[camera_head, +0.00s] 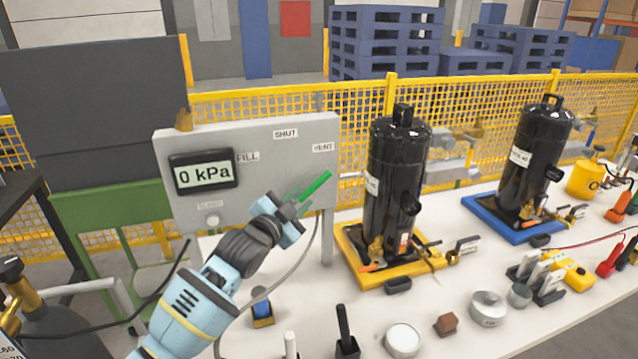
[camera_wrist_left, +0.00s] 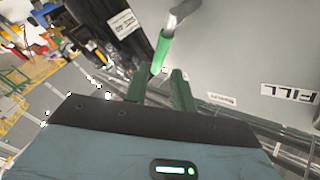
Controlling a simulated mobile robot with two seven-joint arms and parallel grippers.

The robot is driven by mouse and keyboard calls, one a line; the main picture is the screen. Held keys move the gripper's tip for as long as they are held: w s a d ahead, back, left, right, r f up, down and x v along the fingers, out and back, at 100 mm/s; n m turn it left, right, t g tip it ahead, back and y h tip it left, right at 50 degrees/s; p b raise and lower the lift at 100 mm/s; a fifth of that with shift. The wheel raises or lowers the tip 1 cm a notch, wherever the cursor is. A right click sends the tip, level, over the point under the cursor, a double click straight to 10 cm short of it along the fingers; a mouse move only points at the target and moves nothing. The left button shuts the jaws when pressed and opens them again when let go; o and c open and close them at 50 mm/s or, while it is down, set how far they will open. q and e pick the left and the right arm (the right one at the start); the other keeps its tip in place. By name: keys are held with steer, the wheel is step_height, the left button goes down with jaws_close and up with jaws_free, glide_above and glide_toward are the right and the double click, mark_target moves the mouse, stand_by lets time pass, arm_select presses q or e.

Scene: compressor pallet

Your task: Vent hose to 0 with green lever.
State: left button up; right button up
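The grey panel (camera_head: 180,145) carries a display (camera_head: 204,174) reading 0 kPa and the labels FILL, SHUT and VENT. The green lever (camera_head: 316,185) slants up to the right below the VENT label (camera_head: 323,147); its lower end is hidden near my gripper. In the left wrist view the green lever (camera_wrist_left: 162,52) hangs from a grey metal piece. My left gripper (camera_wrist_left: 158,72) has its fingers apart, with the lever's free end close to the gap between the tips. In the head view my left gripper (camera_head: 294,208) is in front of the panel's lower right. My right gripper is not in view.
A grey hose (camera_head: 303,255) hangs below the panel. A black compressor (camera_head: 392,185) stands on a yellow tray (camera_head: 350,262), another (camera_head: 535,155) on a blue tray (camera_head: 487,220). Small parts, including a round tin (camera_head: 488,308), lie on the white table. Yellow mesh fencing runs behind.

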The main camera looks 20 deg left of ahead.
mark_target(312, 189)
arm_select(q)
steer(key=shift+b+x, duration=0.4)
steer(key=shift+x, duration=3.45)
jaws_close()
